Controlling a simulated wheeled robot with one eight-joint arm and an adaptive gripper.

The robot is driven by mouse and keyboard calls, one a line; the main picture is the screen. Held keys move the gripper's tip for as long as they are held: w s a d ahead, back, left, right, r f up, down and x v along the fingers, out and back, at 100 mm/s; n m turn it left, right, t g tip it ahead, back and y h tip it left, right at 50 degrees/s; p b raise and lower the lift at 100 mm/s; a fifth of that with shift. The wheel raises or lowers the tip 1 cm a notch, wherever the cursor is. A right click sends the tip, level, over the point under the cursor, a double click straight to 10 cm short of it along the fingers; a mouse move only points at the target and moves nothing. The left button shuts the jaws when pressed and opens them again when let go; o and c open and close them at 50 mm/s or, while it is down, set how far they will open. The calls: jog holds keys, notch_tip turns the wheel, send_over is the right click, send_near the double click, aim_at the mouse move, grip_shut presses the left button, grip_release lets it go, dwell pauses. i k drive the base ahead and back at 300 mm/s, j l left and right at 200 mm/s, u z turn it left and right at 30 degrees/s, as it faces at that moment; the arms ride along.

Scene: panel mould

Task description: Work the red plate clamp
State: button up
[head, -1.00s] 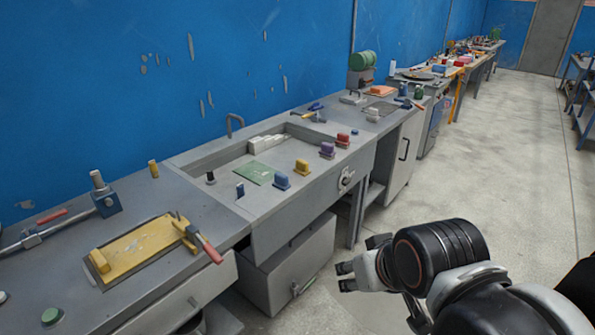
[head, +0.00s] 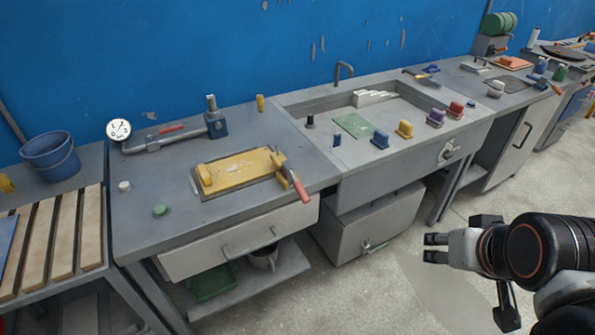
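A yellow plate (head: 240,170) lies in a flat grey frame on the left bench. A yellow clamp block at its right end carries a lever with a red handle (head: 299,189), which slopes down past the bench's front edge. A yellow block (head: 205,178) sits at the plate's left end. My gripper (head: 435,248) is over the floor, right of the bench and well apart from the clamp. Its two dark fingertips point left with a narrow gap and nothing between them.
A pipe-like tool with a red grip (head: 171,129) lies behind the plate. A green button (head: 161,211) and a white knob (head: 125,186) are left of it. The drawer (head: 240,238) is below. A sink with coloured blocks stands right.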

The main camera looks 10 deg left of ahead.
aim_at(304, 196)
jog(key=k+l+u, duration=0.25)
jog(key=l, duration=0.25)
jog(key=k+l+u, duration=0.25)
jog(key=l, duration=0.2)
jog(key=k+l+u, duration=0.25)
jog(key=l, duration=0.15)
jog(key=i+l, duration=0.05)
jog(key=i, duration=0.05)
